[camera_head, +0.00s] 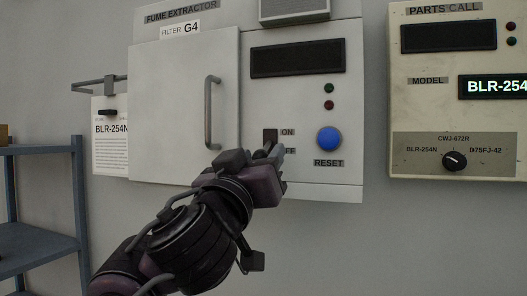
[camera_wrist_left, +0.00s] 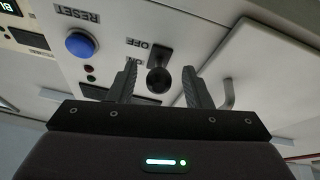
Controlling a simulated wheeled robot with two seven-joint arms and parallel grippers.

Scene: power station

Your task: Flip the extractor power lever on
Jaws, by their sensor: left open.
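The extractor power lever is on the white fume extractor panel, beside the ON and OFF labels. In the head view its dark plate (camera_head: 270,135) shows just above my left gripper (camera_head: 274,152), which hides the rest. In the left wrist view, which is upside down, the lever's round black knob (camera_wrist_left: 158,80) stands out from its plate. My left gripper is open, with one finger on each side of the knob and visible gaps between. I cannot tell for sure whether the lever is at ON or OFF. My right gripper is not in view.
A blue RESET button (camera_head: 329,139) is right of the lever, under two small lamps and a dark display (camera_head: 298,58). A door handle (camera_head: 211,112) projects on the left. A parts call panel (camera_head: 455,150) hangs at right, a blue shelf (camera_head: 40,240) stands at left.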

